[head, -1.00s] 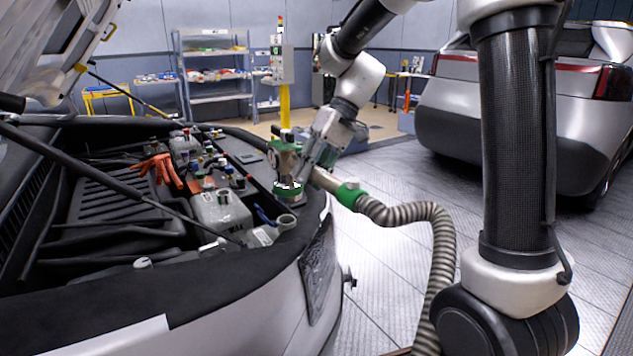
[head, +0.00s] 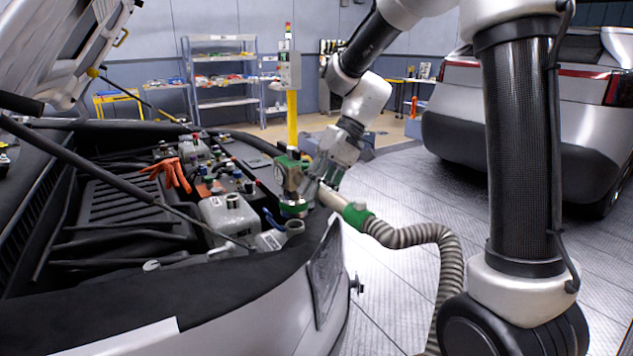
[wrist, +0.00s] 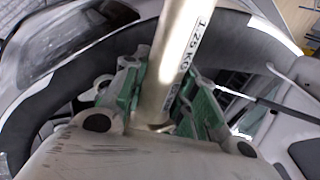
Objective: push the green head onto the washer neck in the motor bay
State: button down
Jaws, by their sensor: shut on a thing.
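The green head (head: 290,177), a metal coupling with a round gauge and a green ring at its bottom, stands roughly upright at the bay's front right corner. My gripper (head: 322,178) is shut on its pale handle tube, which fills the middle of the wrist view (wrist: 178,60) between the green-padded fingers. A pale round neck (head: 294,227) with a blue flap beside it, apparently the washer neck, shows just below the green ring. The ring overlaps the neck's rear edge in the picture; I cannot tell whether they touch. The neck is not clear in the wrist view.
A ribbed hose (head: 430,238) hangs from the handle's green collar to the floor. A thin prop rod (head: 110,175) crosses the bay. Open floor lies right of the car.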

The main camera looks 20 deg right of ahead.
jog(key=shift+f, duration=3.1)
dwell(0.6)
jog(key=c, duration=1.1)
grip_release()
jog(key=shift+o, duration=0.2)
jog(key=v, duration=1.2)
